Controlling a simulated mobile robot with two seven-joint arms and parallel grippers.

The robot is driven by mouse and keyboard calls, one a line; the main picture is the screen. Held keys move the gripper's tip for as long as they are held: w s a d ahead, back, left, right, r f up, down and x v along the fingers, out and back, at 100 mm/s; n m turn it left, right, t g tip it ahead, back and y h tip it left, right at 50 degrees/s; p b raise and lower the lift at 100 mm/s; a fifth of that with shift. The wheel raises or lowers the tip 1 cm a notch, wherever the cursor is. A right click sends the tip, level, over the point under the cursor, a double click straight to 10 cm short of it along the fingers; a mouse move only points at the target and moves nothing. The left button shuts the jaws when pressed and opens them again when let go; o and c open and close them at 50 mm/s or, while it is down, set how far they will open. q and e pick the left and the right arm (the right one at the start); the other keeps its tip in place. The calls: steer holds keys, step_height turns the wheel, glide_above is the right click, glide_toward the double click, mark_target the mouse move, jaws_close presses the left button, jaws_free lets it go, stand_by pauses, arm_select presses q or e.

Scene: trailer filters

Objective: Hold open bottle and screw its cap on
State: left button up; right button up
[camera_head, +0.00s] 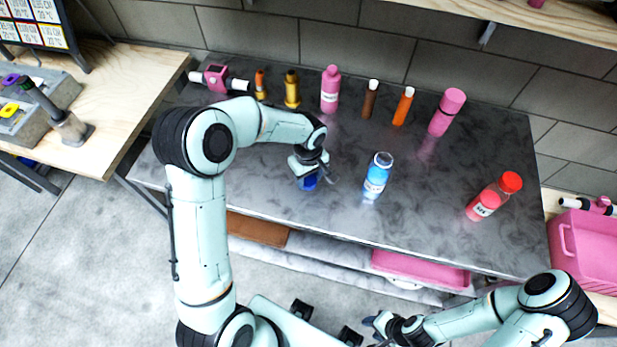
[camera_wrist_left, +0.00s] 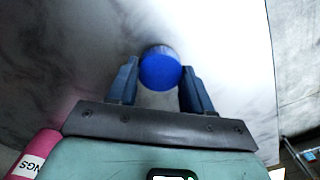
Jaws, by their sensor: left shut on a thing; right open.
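An open bottle (camera_head: 375,178) with blue contents and a pale label stands upright on the grey table, with no cap on its clear neck. My left gripper (camera_head: 309,176) is to the left of it, low over the table, and shut on the blue cap (camera_head: 308,184). In the left wrist view the round blue cap (camera_wrist_left: 160,70) sits between the two fingertips of the left gripper (camera_wrist_left: 157,85). My right gripper (camera_head: 376,328) is open in front of the table, far from the bottle; its fingers show only small.
The marbled table (camera_head: 430,205) is clear around the bottle. A red-capped bottle (camera_head: 494,196) stands to the right. A pink bottle (camera_head: 330,88), a pink cylinder (camera_head: 447,111) and several small bottles line the back. A pink crate (camera_head: 585,245) is at far right.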

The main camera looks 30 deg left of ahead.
mark_target(309, 180)
arm_select(q)
step_height(309, 180, up, 19)
steer(key=p, duration=0.1)
arm_select(e)
steer(key=shift+w+r, duration=0.7)
steer(key=shift+r, duration=0.15)
arm_select(q)
steer(key=shift+r, duration=0.1)
